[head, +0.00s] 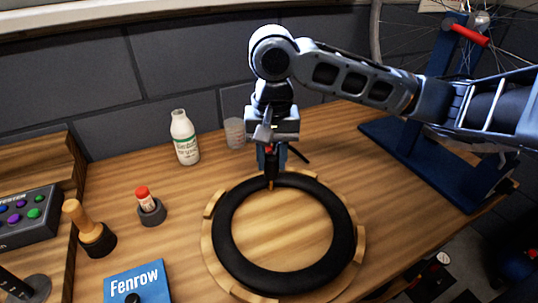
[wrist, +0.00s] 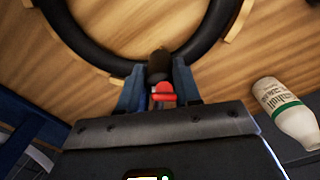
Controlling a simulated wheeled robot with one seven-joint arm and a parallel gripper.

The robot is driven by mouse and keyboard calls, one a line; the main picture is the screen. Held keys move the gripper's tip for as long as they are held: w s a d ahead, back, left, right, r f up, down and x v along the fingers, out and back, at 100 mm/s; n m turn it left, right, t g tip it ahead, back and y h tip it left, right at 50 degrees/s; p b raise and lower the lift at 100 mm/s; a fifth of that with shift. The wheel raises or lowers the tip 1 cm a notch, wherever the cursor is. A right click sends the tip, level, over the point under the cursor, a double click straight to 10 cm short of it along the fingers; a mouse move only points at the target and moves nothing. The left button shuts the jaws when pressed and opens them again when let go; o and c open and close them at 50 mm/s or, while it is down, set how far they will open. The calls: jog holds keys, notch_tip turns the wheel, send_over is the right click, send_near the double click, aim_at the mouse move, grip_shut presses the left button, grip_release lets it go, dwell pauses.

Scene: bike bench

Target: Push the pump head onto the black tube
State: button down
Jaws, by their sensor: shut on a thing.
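The black tube (head: 224,241) lies as a ring on a round wooden holder (head: 207,240) on the bench. My gripper (head: 271,165) points down over the far edge of the tube. It is shut on the pump head (wrist: 159,64), a dark cylinder with a red part between the blue fingers. The tube also shows in the wrist view (wrist: 88,45), just beyond the pump head. A small orange-brown tip (head: 271,185) shows below the pump head at the tube's far edge. I cannot tell whether the pump head touches the tube.
A white bottle (head: 185,140) and a clear cup (head: 235,133) stand at the back. A red-capped item in a grey holder (head: 151,212), a wooden-handled tool (head: 88,230) and a blue Fenrow box (head: 137,283) are at left. A blue stand (head: 425,165) is at right.

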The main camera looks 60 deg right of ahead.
jog(key=shift+f+b, duration=0.3)
jog(key=shift+f, duration=0.35)
jog(key=c, duration=0.7)
grip_release()
jog(key=shift+r+p, duration=0.3)
jog(key=shift+r, duration=3.65)
